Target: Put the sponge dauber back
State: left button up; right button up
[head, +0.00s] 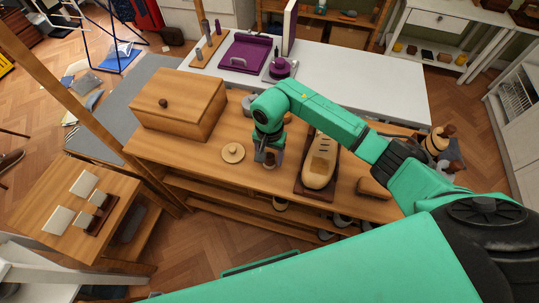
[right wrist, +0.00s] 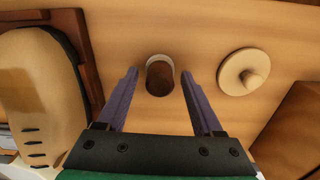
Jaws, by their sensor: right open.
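A small upright brown cylinder with a pale rim, apparently the sponge dauber (right wrist: 160,78), stands on the wooden bench top (head: 215,180). It also shows small beneath my right gripper in the head view (head: 269,161). My right gripper (head: 268,152) is open and points down over it. In the right wrist view the dauber shows between the two spread fingers, with a gap on each side. I cannot tell how far the fingertips are above the bench. My left gripper is not in view.
A round wooden lid with a knob (head: 233,152) lies left of my right gripper. A wooden box (head: 178,102) stands farther left. A pale shoe-shaped form (head: 320,160) lies on a dark board to the right, and a brown brush (head: 374,188) lies beyond it.

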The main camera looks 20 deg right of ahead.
aim_at(270, 155)
jog(key=shift+r+p, duration=0.3)
notch_tip(270, 155, up, 12)
jog(key=p, duration=0.6)
jog(key=shift+f, duration=0.1)
